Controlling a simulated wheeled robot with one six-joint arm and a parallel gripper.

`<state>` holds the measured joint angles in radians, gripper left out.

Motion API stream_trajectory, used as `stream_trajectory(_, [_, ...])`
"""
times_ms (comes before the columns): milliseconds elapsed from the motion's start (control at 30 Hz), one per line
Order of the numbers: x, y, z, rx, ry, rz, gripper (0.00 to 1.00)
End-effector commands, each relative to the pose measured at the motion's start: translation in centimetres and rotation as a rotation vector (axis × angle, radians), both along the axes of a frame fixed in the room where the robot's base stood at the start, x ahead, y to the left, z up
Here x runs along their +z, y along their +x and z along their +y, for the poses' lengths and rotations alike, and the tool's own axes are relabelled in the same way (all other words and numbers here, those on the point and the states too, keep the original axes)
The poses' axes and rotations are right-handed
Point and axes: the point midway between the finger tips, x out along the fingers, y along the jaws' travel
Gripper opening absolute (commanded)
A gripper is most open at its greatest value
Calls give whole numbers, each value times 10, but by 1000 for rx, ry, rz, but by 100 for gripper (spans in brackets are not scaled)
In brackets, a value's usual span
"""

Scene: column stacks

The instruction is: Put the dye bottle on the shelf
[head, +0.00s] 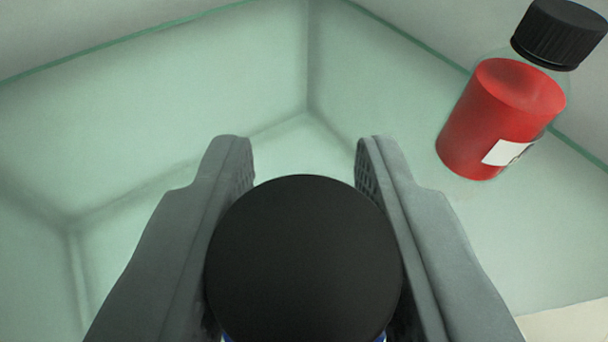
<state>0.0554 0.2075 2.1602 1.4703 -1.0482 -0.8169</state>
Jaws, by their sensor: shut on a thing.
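My gripper (304,160) is shut on a bottle with a round black cap (303,260), seen from above between the two grey fingers. Only thin bits of blue show under the cap's lower edge; the rest of this bottle is hidden. A second bottle, clear with red content (500,118), a black cap and a white label, is at the upper right, apart from my gripper. I cannot tell which of the two is the dye bottle, and no part is clearly recognisable as the shelf.
Pale green glass-like panels (190,80) meet in a corner ahead of my gripper, with darker green edges along the top. The greenish area ahead and to the left is free of objects. A cream surface (570,325) shows at the lower right.

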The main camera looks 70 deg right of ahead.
Motion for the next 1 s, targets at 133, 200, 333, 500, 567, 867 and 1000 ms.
stream_trajectory(133, [-1, 0, 0, 0, 0, 0, 0])
stream_trajectory(200, [-1, 0, 0, 0, 0, 0, 35])
stream_trajectory(333, [-1, 0, 0, 0, 0, 0, 51])
stream_trajectory(500, [-1, 0, -1, 0, 0, 0, 51])
stream_trajectory(567, [-1, 0, 0, 0, 0, 0, 51])
stream_trajectory(867, [10, -10, 28, 3, -1, -1, 51])
stream_trajectory(1000, [16, -18, 46, 2, 0, -1, 51])
